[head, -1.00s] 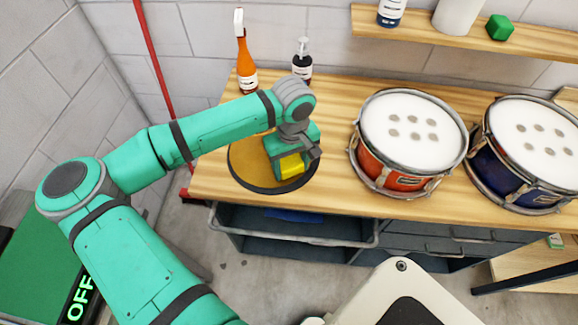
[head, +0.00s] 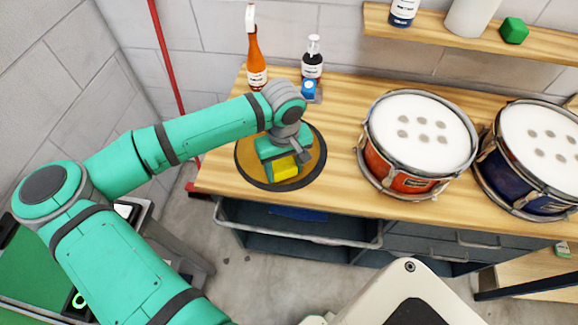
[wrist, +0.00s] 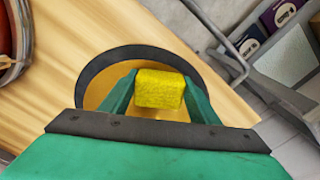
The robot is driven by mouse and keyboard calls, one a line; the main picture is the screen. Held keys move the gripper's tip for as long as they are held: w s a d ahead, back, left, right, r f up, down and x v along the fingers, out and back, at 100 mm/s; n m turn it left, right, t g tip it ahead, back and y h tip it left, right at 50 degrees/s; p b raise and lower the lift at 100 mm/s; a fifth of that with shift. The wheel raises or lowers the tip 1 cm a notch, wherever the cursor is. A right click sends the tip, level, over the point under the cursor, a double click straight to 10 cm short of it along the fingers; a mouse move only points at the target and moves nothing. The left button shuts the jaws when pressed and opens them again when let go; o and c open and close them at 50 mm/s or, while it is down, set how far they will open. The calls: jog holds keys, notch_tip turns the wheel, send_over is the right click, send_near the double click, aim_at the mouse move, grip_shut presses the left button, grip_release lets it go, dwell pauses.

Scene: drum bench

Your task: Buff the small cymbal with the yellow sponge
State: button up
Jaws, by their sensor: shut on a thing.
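The small cymbal (head: 316,165) is a gold disc with a dark rim, lying at the left part of the wooden bench in the head view. It also shows in the wrist view (wrist: 97,92), partly covered by my gripper. My gripper (head: 285,166) is over the cymbal, shut on the yellow sponge (head: 286,169). In the wrist view the sponge (wrist: 159,89) sits between the two green fingers, above the cymbal's face. I cannot tell whether the sponge touches the cymbal.
An orange spray bottle (head: 255,62), a dark pump bottle (head: 312,62) and a small blue item (head: 309,90) stand behind the cymbal. A red drum (head: 405,178) and a blue drum (head: 520,186) stand to the right. An open drawer (head: 290,238) juts out below the bench (head: 342,190).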

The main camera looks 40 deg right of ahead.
jog(key=shift+d, duration=0.15)
jog(key=shift+s+d, duration=0.35)
jog(key=shift+d, duration=0.55)
jog(key=shift+s+d, duration=0.3)
jog(key=shift+d, duration=0.6)
jog(key=shift+r, duration=3)
jog(key=shift+w, duration=0.1)
